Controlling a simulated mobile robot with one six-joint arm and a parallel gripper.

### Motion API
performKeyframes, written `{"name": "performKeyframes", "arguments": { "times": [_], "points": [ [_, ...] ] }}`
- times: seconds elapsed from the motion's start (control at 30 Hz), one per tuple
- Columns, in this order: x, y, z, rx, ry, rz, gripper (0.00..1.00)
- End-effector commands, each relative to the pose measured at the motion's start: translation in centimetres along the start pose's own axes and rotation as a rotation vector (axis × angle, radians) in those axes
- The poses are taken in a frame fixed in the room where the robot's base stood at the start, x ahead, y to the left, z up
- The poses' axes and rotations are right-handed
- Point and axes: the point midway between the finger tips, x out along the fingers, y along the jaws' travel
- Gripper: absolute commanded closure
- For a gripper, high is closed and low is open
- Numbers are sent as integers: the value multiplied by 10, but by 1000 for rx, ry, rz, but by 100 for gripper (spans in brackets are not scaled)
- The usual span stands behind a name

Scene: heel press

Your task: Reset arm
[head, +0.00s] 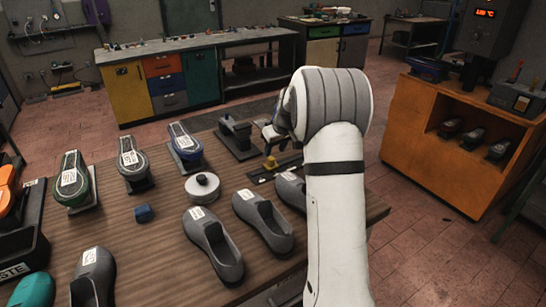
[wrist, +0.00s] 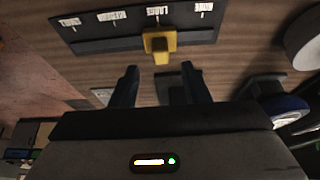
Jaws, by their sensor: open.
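My gripper (wrist: 159,69) is open and empty in the wrist view, its two dark fingers spread apart. A yellow knob (wrist: 160,43) on a dark labelled plate (wrist: 95,35) sits just beyond the fingertips, apart from them in the picture. In the head view my white arm reaches over the right part of the table, and its bulky wrist mostly hides my gripper (head: 268,131). The yellow knob (head: 270,163) shows below it on the tabletop plate (head: 262,177).
A grey stand (head: 238,140) is left of my gripper. Grey shoes (head: 212,245), labelled shoe forms (head: 133,165), a white disc (head: 202,187) and a blue block (head: 144,213) lie on the wooden table (head: 165,240). An orange cabinet (head: 440,150) stands to the right.

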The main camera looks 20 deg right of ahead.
Motion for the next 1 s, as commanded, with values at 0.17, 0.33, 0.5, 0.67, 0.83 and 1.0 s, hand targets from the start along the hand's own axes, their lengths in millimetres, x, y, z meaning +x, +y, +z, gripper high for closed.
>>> {"name": "performKeyframes", "arguments": {
  "times": [0.17,0.33,0.5,0.67,0.83,1.0],
  "points": [
    [-19,0,0,-1,0,0,58],
    [-24,0,0,-1,-1,-1,58],
    [-24,0,0,-1,-1,-1,58],
    [-24,0,0,-1,-1,-1,58],
    [-39,-15,6,4,-6,-1,58],
    [-84,-63,37,28,-32,-2,58]
  ]
}}
